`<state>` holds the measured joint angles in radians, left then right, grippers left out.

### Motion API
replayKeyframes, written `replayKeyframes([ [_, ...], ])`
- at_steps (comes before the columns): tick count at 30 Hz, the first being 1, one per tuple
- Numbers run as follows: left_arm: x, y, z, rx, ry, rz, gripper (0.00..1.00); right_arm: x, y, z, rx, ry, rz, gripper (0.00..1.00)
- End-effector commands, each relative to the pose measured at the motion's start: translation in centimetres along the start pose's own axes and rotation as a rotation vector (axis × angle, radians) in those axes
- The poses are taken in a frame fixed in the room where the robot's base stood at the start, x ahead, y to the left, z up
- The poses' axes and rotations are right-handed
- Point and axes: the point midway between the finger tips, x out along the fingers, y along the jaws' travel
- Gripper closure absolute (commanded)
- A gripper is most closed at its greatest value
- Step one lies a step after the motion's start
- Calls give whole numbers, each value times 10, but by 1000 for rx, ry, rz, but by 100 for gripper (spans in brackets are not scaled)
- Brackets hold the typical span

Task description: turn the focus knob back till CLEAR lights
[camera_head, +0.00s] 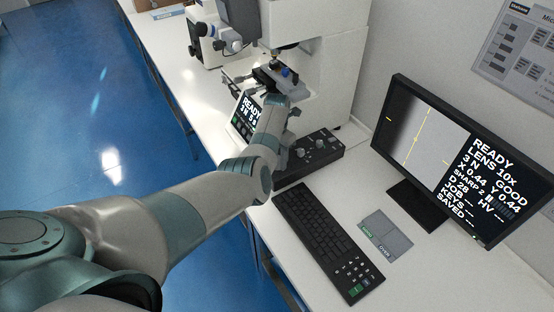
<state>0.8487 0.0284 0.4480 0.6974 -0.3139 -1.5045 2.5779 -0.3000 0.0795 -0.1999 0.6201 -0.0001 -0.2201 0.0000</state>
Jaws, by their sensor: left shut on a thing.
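The white hardness tester (320,75) stands on the bench at the top middle, with its dark stage and a blue-tipped part (287,73) below the lens. My left arm comes in from the lower left, and my left gripper (284,104) is at the tester's front, below the stage. It is shut on what I take to be the focus knob; the hand hides the knob and the fingertips. The monitor (455,160) reads READY, LENS 10X, GOOD, SHARP 2, beside a grey picture with yellow cross lines. I see no lit CLEAR. My right gripper is out of view.
A small tilted screen (245,118) reading READY is left of my gripper. A black control box (318,150) with knobs lies to the right. A keyboard (318,235) and a grey pad (387,233) lie in front. A microscope (212,40) stands behind. Blue floor is left.

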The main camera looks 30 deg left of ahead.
Motion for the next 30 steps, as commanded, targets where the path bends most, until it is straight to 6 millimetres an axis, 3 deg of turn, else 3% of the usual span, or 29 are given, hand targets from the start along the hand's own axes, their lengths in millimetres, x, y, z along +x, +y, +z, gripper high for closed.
replayKeyframes([
  [9, -2, 1, 1, -105, -3, 3, 81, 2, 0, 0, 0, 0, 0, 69],
  [21, -2, 1, 1, -115, -4, 3, 81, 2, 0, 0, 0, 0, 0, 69],
  [22, -2, 1, 1, -114, -4, 3, 56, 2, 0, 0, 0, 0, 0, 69],
  [24, -2, 1, 1, -114, -4, 3, 40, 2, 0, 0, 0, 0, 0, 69],
  [30, -1, 0, 1, -113, -2, 1, 40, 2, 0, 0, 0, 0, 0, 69],
])
